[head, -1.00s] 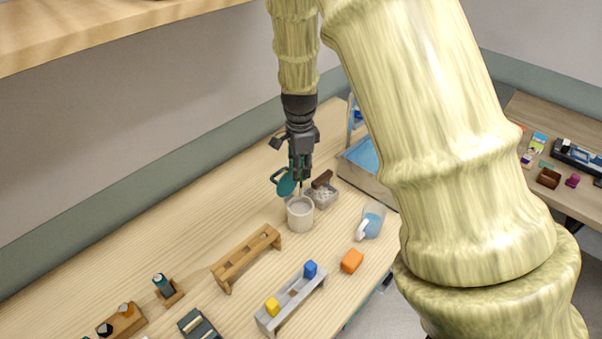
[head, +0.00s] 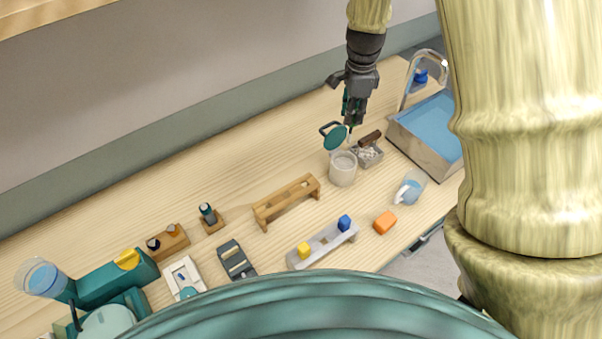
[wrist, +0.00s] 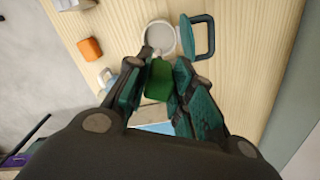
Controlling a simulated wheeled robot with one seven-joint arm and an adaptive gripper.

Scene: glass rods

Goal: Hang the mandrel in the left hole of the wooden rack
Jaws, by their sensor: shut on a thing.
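My gripper (head: 352,122) points down above the pale pot (head: 342,172), near its back rim. In the wrist view my gripper (wrist: 160,88) is shut on the green block-like end of the mandrel (wrist: 158,80). The mandrel's thin rod is mostly hidden; only a short dark piece shows below the fingers in the head view. I cannot tell whether its tip is inside the pot. The wooden rack (head: 286,202) stands left of the pot, apart from my gripper, with no mandrel visible in it.
A teal round lid-like part (head: 336,137) stands beside the pot. A grey rack (head: 322,245) holds a yellow and a blue block.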

